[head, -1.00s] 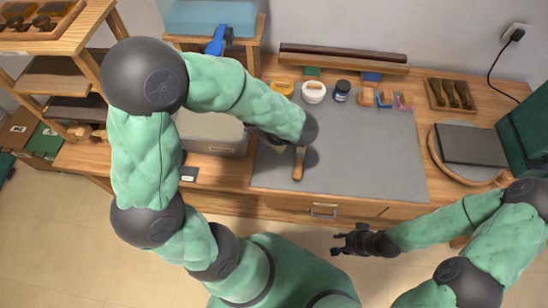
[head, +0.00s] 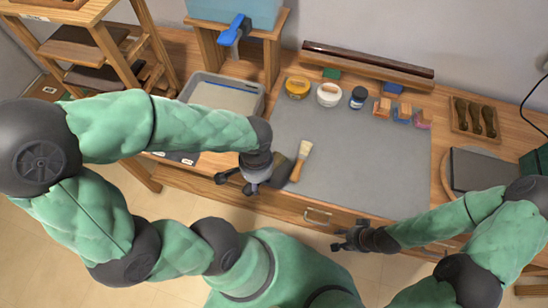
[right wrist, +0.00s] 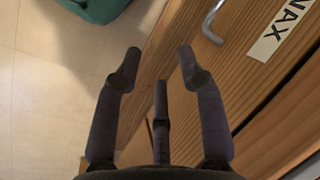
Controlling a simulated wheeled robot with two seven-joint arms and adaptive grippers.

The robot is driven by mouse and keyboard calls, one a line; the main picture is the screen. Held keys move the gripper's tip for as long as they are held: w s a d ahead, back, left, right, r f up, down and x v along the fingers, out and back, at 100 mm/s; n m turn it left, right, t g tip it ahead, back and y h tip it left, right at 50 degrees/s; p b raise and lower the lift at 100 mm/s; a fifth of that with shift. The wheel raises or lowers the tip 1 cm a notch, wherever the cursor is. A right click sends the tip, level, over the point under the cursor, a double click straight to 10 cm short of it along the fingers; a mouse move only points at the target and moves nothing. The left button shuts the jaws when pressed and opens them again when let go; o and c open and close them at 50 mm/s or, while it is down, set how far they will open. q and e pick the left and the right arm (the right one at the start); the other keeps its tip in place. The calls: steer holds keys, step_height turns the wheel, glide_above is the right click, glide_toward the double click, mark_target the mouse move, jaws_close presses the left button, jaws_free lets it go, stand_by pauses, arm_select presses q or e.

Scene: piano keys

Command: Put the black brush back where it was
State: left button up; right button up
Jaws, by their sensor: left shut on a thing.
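My left gripper (head: 250,182) is at the front left edge of the grey mat, shut on a dark thing (head: 279,172) that fits the black brush; the fingers and wrist hide part of it. A brush with pale bristles and a wooden handle (head: 303,158) lies on the mat just right of it. My right gripper (head: 343,240) is open and empty in front of the bench drawer; it also shows in the right wrist view (right wrist: 158,65) with its fingers apart.
Several jars and small blocks line the back of the grey mat (head: 365,165). A grey tray (head: 262,100) stands behind my left arm. A blue brush (head: 236,30) hangs on a wooden stand (head: 275,55). A tool rack (head: 474,118) sits at the right. The mat's middle is clear.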

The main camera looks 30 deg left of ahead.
arm_select(q)
steer(key=w+a+f+b, duration=0.1)
steer(key=w+f, duration=0.2)
steer(key=w, duration=0.1)
steer(key=w+a+f+b, duration=0.1)
steer(key=w+f, duration=0.2)
steer(key=w, duration=0.1)
steer(key=w+a+f+b, duration=0.1)
steer(key=w+f+b, duration=0.1)
steer(key=w+f, duration=0.1)
steer(key=shift+w+a, duration=0.1)
steer(key=shift+w, duration=0.5)
steer(key=shift+w+a+f+b, duration=0.15)
steer(key=shift+f+b, duration=0.35)
steer(key=shift+f, duration=0.45)
steer(key=shift+w+d+f+b, duration=0.15)
steer(key=shift+f+b, duration=0.35)
steer(key=shift+f, duration=0.45)
steer(key=shift+a, duration=0.1)
steer(key=shift+f, duration=0.15)
steer(key=o, duration=1.1)
steer(key=shift+o, duration=0.2)
